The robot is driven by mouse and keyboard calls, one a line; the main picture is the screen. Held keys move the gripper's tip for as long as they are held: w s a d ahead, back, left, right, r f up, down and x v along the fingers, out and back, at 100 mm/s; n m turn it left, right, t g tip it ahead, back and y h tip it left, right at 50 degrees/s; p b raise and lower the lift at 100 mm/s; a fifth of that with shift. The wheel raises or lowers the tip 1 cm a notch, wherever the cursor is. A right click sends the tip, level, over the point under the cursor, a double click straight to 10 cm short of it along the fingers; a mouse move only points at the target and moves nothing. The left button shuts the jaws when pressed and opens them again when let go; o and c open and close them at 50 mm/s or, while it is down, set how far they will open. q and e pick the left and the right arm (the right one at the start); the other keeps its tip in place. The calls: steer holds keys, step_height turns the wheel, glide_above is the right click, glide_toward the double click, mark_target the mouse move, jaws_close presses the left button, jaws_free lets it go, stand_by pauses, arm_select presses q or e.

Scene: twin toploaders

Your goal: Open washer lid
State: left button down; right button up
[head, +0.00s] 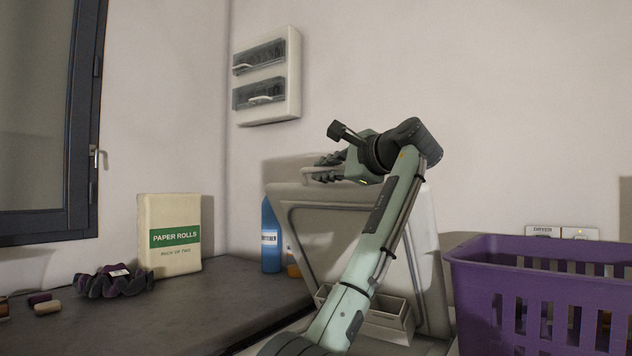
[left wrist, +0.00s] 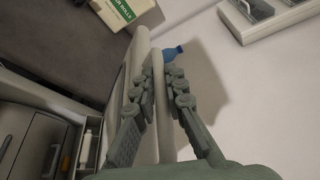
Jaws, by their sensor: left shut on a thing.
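The washer lid (head: 330,235) stands raised and tilted up in the middle of the head view, its inner side with a grey-framed panel facing me. My left gripper (head: 318,172) is at the lid's top edge, its fingers closed on it. In the left wrist view the pale lid edge (left wrist: 166,125) runs between the two fingers of the gripper (left wrist: 157,75). My left arm crosses in front of the lid and hides part of it. Below the lid a light tray with compartments (head: 390,318) shows at the washer top. My right gripper is not in view.
A purple basket (head: 545,265) stands close on the right. A breaker box (head: 267,77) hangs on the wall above.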

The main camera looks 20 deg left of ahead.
arm_select(q)
steer(key=shift+w+d+r, duration=0.2)
steer(key=shift+w+r, duration=0.1)
steer(key=shift+w, duration=0.15)
steer(key=c, duration=1.9)
jaws_free()
steer(key=shift+o, duration=0.2)
steer(key=v, duration=1.2)
